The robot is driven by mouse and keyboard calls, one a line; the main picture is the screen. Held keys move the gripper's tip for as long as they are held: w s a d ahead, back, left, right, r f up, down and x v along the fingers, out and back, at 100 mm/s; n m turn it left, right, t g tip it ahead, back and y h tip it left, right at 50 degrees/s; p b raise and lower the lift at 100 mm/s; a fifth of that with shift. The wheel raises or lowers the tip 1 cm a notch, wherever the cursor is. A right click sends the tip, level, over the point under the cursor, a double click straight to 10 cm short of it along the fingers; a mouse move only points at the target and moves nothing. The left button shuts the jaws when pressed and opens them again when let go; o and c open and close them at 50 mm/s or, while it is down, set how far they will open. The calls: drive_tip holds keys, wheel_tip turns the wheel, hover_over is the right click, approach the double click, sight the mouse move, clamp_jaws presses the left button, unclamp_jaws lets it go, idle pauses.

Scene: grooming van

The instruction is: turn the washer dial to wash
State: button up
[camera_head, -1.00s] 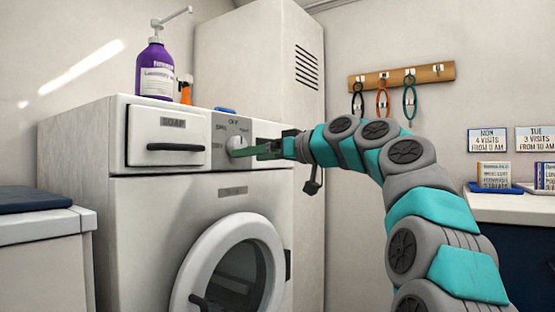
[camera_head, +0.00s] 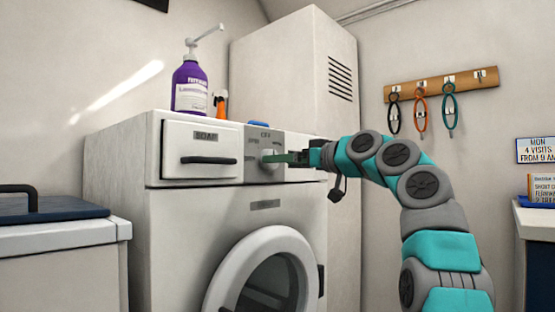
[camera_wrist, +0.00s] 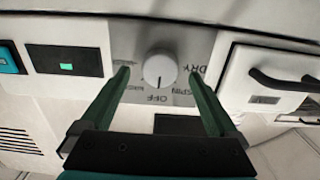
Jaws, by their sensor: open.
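The washer (camera_head: 135,200) is white, with a control panel at its top front. Its dial (camera_head: 268,156) is a round pale knob, with OFF printed above it. In the wrist view the dial (camera_wrist: 160,70) has a small mark pointing toward the OFF label (camera_wrist: 158,98). SPIN and DRY are to the right of OFF in that view; a label to the left is hard to read. My gripper (camera_head: 282,157) is open at the dial. In the wrist view, the fingertips of my gripper (camera_wrist: 158,74) stand either side of the knob, with visible gaps.
A SOAP drawer (camera_head: 202,150) with a black handle is left of the panel, and the round door (camera_head: 228,275) is below. A purple pump bottle (camera_head: 190,88) and an orange item (camera_head: 221,104) stand on top. A tall cabinet (camera_head: 285,75) stands behind. A lit display (camera_wrist: 65,62) is beside the dial.

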drive_tip(key=shift+p+x, duration=0.4)
drive_tip(key=shift+x, duration=0.8)
drive_tip(key=shift+c, duration=0.3)
drive_tip(key=shift+r, duration=0.1)
drive_tip(key=c, duration=1.3)
